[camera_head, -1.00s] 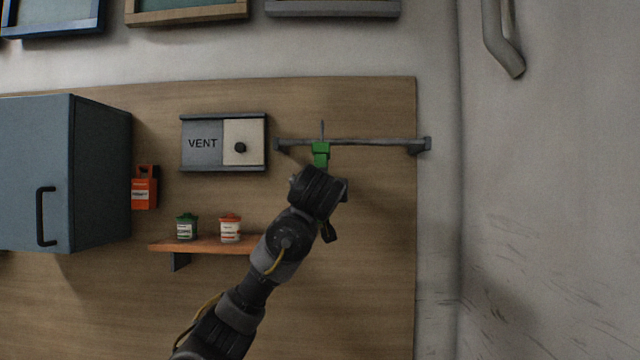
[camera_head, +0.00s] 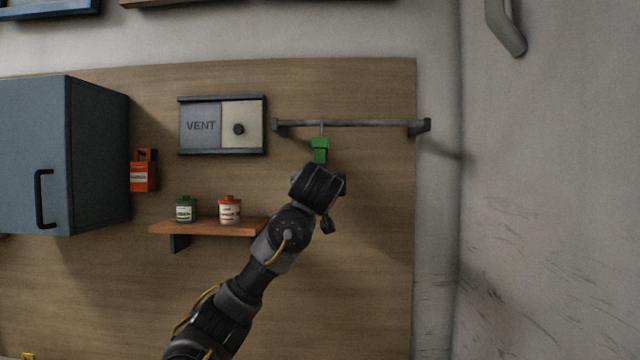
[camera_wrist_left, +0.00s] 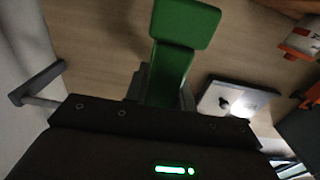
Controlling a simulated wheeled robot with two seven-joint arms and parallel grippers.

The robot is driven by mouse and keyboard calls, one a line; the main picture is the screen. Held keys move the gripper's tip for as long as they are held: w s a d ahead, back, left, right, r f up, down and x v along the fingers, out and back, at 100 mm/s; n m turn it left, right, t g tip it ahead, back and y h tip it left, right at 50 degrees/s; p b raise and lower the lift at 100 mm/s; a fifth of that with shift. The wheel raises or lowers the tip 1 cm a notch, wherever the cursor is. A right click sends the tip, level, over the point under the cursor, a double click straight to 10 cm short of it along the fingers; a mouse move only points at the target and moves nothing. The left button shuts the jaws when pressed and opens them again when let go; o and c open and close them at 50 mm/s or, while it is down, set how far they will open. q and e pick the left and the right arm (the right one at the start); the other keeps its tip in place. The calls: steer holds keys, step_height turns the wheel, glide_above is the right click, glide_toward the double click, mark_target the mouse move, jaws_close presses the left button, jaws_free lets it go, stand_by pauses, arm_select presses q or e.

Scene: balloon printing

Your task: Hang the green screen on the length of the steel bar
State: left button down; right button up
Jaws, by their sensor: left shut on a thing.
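The steel bar (camera_head: 370,123) runs level along the wall panel between two end brackets. The green screen (camera_head: 320,148) shows as a small green piece just below the left part of the bar, with a thin grey hook reaching up to bar height. I cannot tell whether the hook rests on the bar. My left gripper (camera_head: 319,167) is shut on the green screen from below; its fingertips are mostly hidden. In the left wrist view the green screen (camera_wrist_left: 185,25) stands out beyond the gripper, and part of the bar (camera_wrist_left: 38,101) shows at left. My right gripper is out of view.
A vent panel (camera_head: 222,125) is left of the bar. Below it, a wooden shelf (camera_head: 205,226) holds a green can (camera_head: 186,209) and an orange can (camera_head: 229,209). An orange box (camera_head: 143,171) hangs beside a blue-grey cabinet (camera_head: 90,155). The panel right of my arm is clear.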

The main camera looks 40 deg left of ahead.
arm_select(q)
steer(key=c, duration=1.1)
jaws_free()
steer(key=shift+s+d+f+b, duration=0.1)
steer(key=shift+s+d+b, duration=0.15)
steer(key=shift+b, duration=0.1)
steer(key=b+v, duration=0.5)
steer(key=v, duration=0.5)
steer(key=shift+s+b, duration=0.1)
steer(key=shift+b, duration=0.25)
